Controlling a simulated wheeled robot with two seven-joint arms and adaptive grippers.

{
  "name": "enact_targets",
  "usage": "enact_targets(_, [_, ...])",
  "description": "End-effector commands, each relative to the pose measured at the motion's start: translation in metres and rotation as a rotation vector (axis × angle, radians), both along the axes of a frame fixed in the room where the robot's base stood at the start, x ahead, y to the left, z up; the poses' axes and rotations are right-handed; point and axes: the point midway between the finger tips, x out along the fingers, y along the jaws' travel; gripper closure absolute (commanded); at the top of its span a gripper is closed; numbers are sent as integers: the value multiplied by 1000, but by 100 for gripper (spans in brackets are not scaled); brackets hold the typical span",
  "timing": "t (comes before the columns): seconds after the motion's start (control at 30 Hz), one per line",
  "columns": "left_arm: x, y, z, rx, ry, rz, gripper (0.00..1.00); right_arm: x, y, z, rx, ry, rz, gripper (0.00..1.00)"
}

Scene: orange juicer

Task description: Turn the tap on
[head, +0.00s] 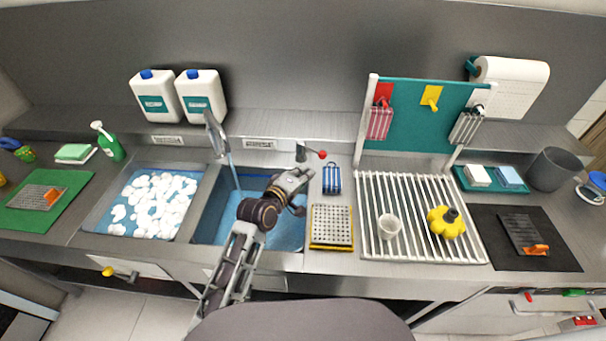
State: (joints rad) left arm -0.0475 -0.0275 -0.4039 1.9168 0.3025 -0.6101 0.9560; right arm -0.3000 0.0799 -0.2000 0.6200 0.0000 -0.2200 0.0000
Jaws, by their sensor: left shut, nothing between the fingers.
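The grey tap spout (213,132) stands behind the right sink basin (207,215). A thin pale-blue streak that looks like water runs from it down into the basin, which holds blue water. A small lever with a red knob (322,154) sits on a dark base (301,151) on the counter, right of the spout. My left gripper (304,190) is over the right side of the basin, in front of the lever and apart from it. It is shut and empty. My right gripper is out of view.
A blue striped sponge-like block (332,179) and a yellow-edged grater (331,227) lie just right of my gripper. A white drying rack (440,245) holds a cup and a yellow part. White canisters (158,96) stand behind.

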Motion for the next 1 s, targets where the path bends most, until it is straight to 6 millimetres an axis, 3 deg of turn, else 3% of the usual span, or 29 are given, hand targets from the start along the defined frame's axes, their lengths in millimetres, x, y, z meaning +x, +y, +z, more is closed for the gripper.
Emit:
enact_targets(0.23, [-8,5,3,0,0,0,100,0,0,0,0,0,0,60])
enact_targets(1.0, [-8,5,3,1,-1,0,100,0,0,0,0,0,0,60])
